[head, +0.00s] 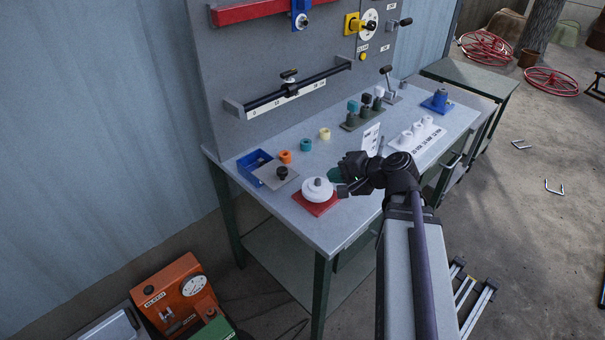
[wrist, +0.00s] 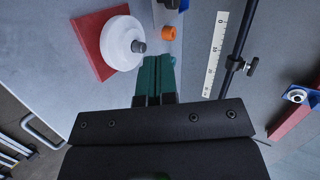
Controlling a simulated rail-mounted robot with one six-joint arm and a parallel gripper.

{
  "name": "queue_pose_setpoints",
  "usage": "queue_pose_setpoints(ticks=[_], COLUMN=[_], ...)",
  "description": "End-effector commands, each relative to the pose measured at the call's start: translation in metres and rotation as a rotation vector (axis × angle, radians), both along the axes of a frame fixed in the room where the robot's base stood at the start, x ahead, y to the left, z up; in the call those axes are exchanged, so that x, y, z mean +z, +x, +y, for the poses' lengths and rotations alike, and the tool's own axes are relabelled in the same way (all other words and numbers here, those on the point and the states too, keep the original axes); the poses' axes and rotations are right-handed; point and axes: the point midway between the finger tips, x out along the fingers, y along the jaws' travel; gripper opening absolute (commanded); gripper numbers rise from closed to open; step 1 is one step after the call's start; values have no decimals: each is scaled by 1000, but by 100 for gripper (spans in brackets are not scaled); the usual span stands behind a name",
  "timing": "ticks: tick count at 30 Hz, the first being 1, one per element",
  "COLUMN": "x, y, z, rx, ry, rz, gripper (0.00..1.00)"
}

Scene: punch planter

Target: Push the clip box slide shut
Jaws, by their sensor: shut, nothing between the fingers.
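The clip box (head: 251,160) is a blue open-topped box at the left end of the bench in the head view. Its grey slide plate (head: 268,181) with a dark knob (head: 282,172) sticks out toward the front right, and part of the box interior shows uncovered. In the wrist view only a bit of the blue box and the plate (wrist: 164,14) show at the top edge. My gripper (head: 336,175), with green fingers, is shut and empty, right of the box and apart from it. Its fingertips also show in the wrist view (wrist: 157,62).
Orange (head: 285,157), teal (head: 305,145) and cream (head: 324,134) rings lie behind. A rail (head: 300,83) juts from the back panel.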

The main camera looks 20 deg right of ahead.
Motion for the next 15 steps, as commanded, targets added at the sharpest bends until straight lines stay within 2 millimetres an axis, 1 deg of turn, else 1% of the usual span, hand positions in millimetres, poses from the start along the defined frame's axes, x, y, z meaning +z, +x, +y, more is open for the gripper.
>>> queue_pose_setpoints(ticks=[5,15], x=[-13,-52], y=[12,61], z=[10,50], rx=[4,7], ry=[-2,-4], rz=[2,2], gripper=[0,0])
